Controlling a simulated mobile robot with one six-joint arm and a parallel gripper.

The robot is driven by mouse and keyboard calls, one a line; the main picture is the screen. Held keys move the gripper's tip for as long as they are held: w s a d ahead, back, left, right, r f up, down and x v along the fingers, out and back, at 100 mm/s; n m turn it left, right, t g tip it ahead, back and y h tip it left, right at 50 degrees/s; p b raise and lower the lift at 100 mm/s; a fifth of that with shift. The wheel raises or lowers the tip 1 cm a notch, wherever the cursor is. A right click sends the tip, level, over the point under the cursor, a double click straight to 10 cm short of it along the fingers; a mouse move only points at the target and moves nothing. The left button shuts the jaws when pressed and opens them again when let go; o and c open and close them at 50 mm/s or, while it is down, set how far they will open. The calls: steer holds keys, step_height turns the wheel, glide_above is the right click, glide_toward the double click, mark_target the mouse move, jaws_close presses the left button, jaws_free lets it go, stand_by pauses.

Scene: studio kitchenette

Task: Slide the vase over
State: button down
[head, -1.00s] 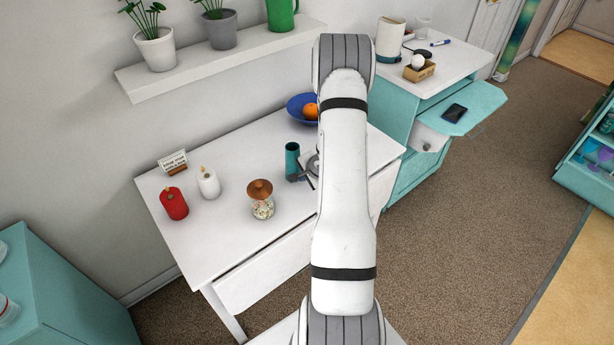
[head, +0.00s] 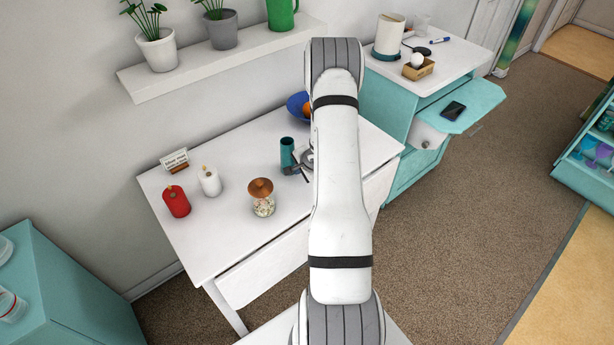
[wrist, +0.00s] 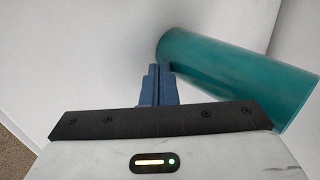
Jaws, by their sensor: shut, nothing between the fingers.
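The vase is most likely the teal cylinder (head: 287,153), standing upright on the white table (head: 215,235) towards its back right. It fills the upper right of the wrist view (wrist: 240,75), slanted by the camera angle. My gripper (head: 291,170) is low over the table at the vase's near side, partly hidden by my arm in the head view. In the wrist view its blue fingers (wrist: 158,83) are together and empty, right beside the vase. I cannot tell whether they touch it.
A copper-lidded jar (head: 262,203), white candle (head: 210,182), red candle (head: 176,202) and small sign (head: 174,160) stand to the left. A blue bowl (head: 297,103) with an orange (head: 308,109) is behind. Table between jar and vase is clear. A shelf (head: 220,55) hangs above.

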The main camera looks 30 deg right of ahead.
mark_target(294, 165)
steer(key=shift+w+a+p, duration=0.15)
steer(key=shift+w+p, duration=1.35)
steer(key=shift+w+a+p, duration=0.1)
steer(key=shift+w+p, duration=1.35)
steer(key=shift+w+p, duration=0.35)
steer(key=shift+p, duration=0.1)
steer(key=shift+s+d+r+p, duration=0.15)
steer(key=shift+s+r, duration=0.35)
steer(key=shift+s, duration=0.5)
steer(key=shift+s+r+p, duration=0.2)
steer(key=shift+s+r, duration=0.3)
steer(key=shift+s, duration=0.55)
steer(key=shift+s+d+r+p, duration=0.15)
steer(key=shift+s+r, duration=0.35)
steer(key=shift+s, duration=0.5)
steer(key=shift+a, duration=0.1)
